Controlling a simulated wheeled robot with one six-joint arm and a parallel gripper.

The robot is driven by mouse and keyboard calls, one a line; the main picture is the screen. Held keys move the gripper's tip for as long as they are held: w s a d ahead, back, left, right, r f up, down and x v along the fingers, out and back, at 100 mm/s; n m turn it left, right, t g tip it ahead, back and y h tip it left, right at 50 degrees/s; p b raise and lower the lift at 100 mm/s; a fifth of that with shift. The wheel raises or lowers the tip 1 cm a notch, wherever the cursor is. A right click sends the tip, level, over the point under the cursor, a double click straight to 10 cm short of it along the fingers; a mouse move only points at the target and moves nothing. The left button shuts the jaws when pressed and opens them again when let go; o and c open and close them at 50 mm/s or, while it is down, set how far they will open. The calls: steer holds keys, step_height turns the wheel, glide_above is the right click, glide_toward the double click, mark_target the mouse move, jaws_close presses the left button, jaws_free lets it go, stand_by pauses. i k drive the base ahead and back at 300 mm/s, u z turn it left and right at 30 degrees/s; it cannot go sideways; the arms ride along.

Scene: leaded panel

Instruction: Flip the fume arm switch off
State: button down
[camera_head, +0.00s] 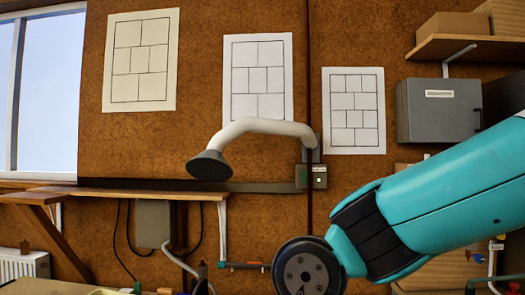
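The fume arm (262,127) is a white curved tube on the brown wall, with a dark grey hood (209,166) at its left end. The switch position is too small to tell. My teal arm reaches in from the right, and its dark round joint is below the box, apart from it. My gripper is not in view.
A wooden shelf (130,194) runs along the wall at left, with a grey box (153,223) and cables below. A grey cabinet (438,110) hangs at right under a shelf (465,46) with cartons. A rod (243,265) lies left of my arm's joint.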

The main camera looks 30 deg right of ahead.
mark_target(304, 174)
steer(key=k, duration=1.3)
steer(key=z, duration=0.65)
steer(key=i, duration=0.75)
steer(key=z, duration=0.55)
steer(key=i, duration=1.55)
steer(key=u, duration=1.2)
steer(key=i, duration=0.5)
steer(key=u, duration=0.45)
